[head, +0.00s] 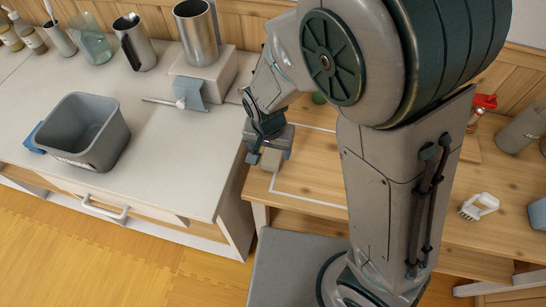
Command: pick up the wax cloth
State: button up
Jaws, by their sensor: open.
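I cannot tell for sure which thing is the wax cloth. A flat blue piece (35,138) lies on the white counter at the left, partly hidden by the grey bin (85,133). A grey-blue piece (188,94) is at the front of the pale block, by a thin rod and a white knob. My gripper (263,160) points down, open, over the near left corner of the wooden table, right of the counter's edge. It is well apart from both blue pieces. I see nothing between its fingers, though the view there is small.
A metal jug (197,32) stands on the pale block (204,76). Bottles and a metal cup (134,43) line the counter's back. The wooden table (315,180) has a white outline; a white claw-like item (478,206) lies at right. My arm hides much of the table.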

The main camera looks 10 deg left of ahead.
aim_at(272, 155)
jog(key=shift+w+d+f, duration=0.1)
jog(key=shift+w+f, duration=0.15)
jog(key=shift+f, duration=0.65)
jog(key=shift+w+f, duration=0.25)
jog(key=shift+f, duration=0.65)
jog(key=shift+w+d+f, duration=0.1)
jog(key=shift+w+f, duration=0.15)
jog(key=shift+f, duration=0.65)
jog(key=c, duration=1.1)
